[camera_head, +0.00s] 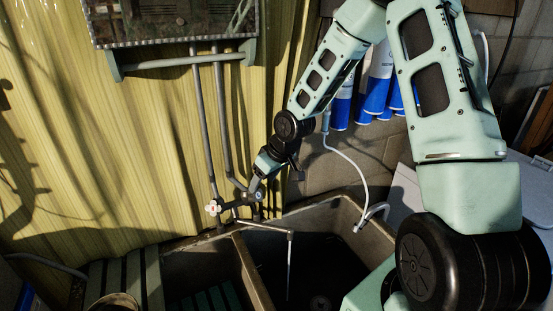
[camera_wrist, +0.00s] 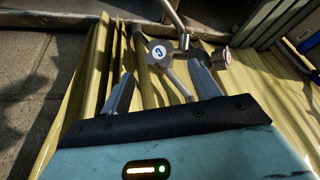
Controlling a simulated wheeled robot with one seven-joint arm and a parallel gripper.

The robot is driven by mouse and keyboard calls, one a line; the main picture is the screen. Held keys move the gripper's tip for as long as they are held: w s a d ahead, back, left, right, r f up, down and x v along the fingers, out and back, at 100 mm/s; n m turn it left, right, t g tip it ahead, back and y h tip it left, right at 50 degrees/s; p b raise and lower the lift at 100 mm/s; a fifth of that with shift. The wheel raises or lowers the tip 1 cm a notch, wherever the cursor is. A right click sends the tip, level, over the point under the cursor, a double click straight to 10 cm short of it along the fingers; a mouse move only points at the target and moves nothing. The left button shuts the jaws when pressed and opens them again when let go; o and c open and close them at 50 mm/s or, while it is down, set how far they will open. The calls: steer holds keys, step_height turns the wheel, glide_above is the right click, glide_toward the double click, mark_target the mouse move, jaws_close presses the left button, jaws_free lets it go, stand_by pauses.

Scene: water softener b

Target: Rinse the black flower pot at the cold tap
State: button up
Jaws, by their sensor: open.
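My gripper (camera_wrist: 161,72) is open, its two fingers apart. The cold tap's round handle, marked with a blue C (camera_wrist: 159,52), shows between and just beyond the fingertips; contact cannot be told. A second handle with a red mark (camera_wrist: 223,58) is to its right in the wrist view. In the head view my gripper (camera_head: 257,190) is at the tap fittings, beside a pale handle (camera_head: 213,207). The spout (camera_head: 272,230) reaches over the sink, and a thin pale stream (camera_head: 289,265) falls from its end. I cannot make out the black flower pot with certainty.
The sink (camera_head: 245,270) has two dark basins with a divider. A round-rimmed container (camera_head: 115,301) is at the bottom left, by green slats (camera_head: 142,272). A white hose (camera_head: 350,165) hangs at the right. Blue-and-white cylinders (camera_head: 376,85) line the back wall. Pipes (camera_head: 205,125) rise behind the tap.

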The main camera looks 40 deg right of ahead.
steer(key=p+v, duration=0.1)
steer(key=v, duration=0.9)
steer(key=shift+r, duration=0.3)
steer(key=s+a+f+n+g+h+b, duration=0.1)
steer(key=s+a+f+n+g+b, duration=0.15)
steer(key=s+a, duration=0.65)
steer(key=s+a+f+n+g+b, duration=0.15)
steer(key=s+a+b, duration=0.25)
steer(key=s+a, duration=0.5)
steer(key=s+a+f+n+b, duration=0.1)
steer(key=s+a+b, duration=0.1)
steer(key=s+a, duration=0.4)
steer(key=shift+s+a+f+g+h, duration=0.2)
steer(key=shift+s+g+h, duration=0.1)
steer(key=shift+s, duration=0.55)
steer(key=shift+s+r, duration=0.1)
steer(key=shift+s, duration=0.3)
steer(key=c, duration=0.7)
steer(key=shift+w, duration=0.1)
